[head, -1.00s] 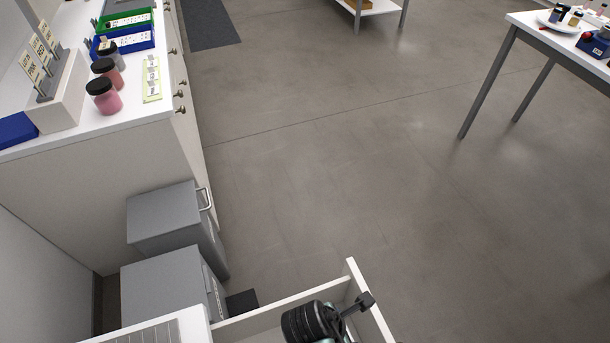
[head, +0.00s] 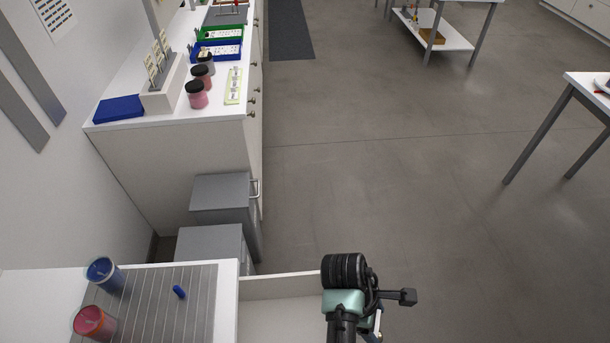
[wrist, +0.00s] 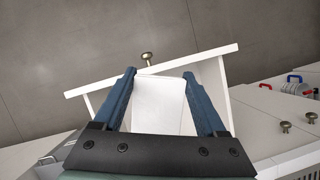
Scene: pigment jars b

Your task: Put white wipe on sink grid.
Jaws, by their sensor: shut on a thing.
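The white wipe (wrist: 160,103) shows as a pale folded rectangle between the two blue fingers of my gripper (wrist: 160,88) in the wrist view. The fingers are shut on it, above an open white drawer. In the head view my arm's end shows at the bottom, right of the counter; the fingers and wipe cannot be made out there. The sink grid (head: 197,312) is a grey ribbed panel on the white counter at the lower left, left of my arm and apart from it.
A blue jar (head: 104,273) and a red jar (head: 93,322) stand along the grid's left side. A small blue object (head: 179,292) lies on the grid. The open drawer (head: 285,288) juts out beside the counter. Grey cabinets (head: 220,192) stand behind it.

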